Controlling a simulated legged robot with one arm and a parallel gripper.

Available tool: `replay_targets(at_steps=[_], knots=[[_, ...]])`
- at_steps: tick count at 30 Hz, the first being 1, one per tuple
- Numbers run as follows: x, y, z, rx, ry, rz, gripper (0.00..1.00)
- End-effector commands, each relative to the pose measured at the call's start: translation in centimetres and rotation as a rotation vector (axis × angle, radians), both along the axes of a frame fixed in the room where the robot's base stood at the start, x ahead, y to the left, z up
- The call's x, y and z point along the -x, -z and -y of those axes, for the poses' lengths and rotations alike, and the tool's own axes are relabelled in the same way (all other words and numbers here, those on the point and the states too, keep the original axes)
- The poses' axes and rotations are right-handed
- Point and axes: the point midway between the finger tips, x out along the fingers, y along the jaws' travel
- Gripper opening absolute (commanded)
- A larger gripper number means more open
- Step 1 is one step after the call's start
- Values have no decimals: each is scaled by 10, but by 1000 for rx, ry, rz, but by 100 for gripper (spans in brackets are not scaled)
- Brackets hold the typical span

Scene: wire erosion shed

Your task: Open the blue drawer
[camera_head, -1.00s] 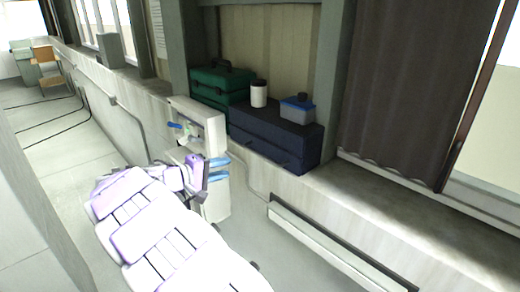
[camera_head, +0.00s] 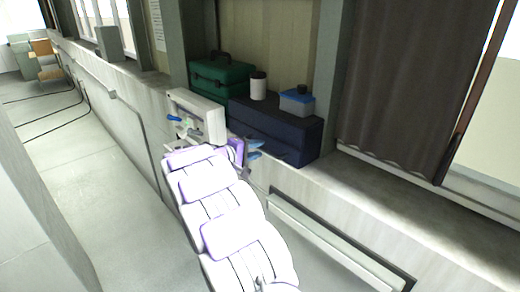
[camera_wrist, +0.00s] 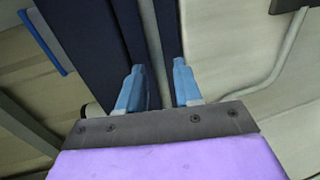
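The dark blue drawer unit (camera_head: 255,118) stands on the ledge by the wall, its front facing down-left in the head view. It looks shut. My gripper (camera_head: 256,149), with light blue fingers, is just in front of this face and covers part of it. In the wrist view my gripper (camera_wrist: 157,78) has its two fingers apart. Dark blue surfaces (camera_wrist: 75,35) lie beyond the fingertips, with a pale strip between them. I cannot tell whether a handle lies between the fingers or whether they touch the front.
A green case (camera_head: 218,75) stands left of the unit. A white jar (camera_head: 258,88) and a small blue-grey container (camera_head: 297,103) sit on top of it. The ledge at right (camera_head: 385,190) is clear.

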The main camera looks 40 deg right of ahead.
Motion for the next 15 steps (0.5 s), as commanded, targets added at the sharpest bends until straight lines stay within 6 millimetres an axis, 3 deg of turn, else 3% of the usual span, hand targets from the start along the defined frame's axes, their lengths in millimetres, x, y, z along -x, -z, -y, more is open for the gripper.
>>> replay_targets(at_steps=[6, 15], knots=[[-1, 5, 20, -2, 0, -1, 34], [-2, 6, 23, -1, -1, -2, 34]])
